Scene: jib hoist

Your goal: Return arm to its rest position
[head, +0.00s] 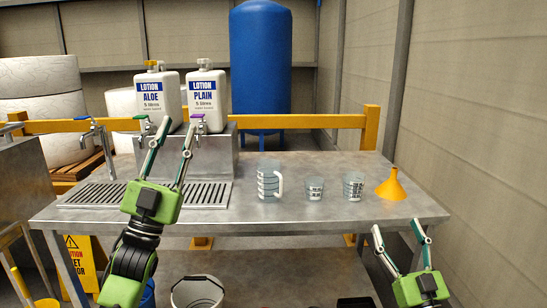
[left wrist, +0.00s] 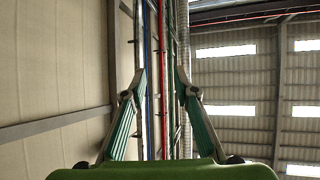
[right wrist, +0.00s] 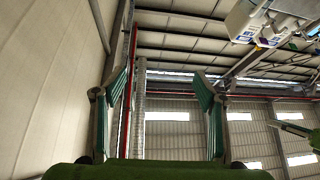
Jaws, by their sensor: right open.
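My left gripper (head: 180,125) is raised over the left part of the steel table, in front of the taps of the two lotion containers in the head view. Its fingers are spread, and the left wrist view (left wrist: 160,90) shows nothing between them. My right gripper (head: 397,227) is low at the table's front right edge, fingers apart. It is also open and empty in the right wrist view (right wrist: 163,85). The LOTION ALOE container (head: 157,92) and the LOTION PLAIN container (head: 207,98) stand on a steel block (head: 214,157). Whether the left fingertips touch a tap cannot be told.
The steel table (head: 330,215) carries a clear jug (head: 267,183), two clear beakers (head: 314,189) (head: 353,187) and an orange funnel (head: 391,185). Drain grates (head: 92,195) lie at left. A white bucket (head: 197,291) stands below. A wall closes the right side.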

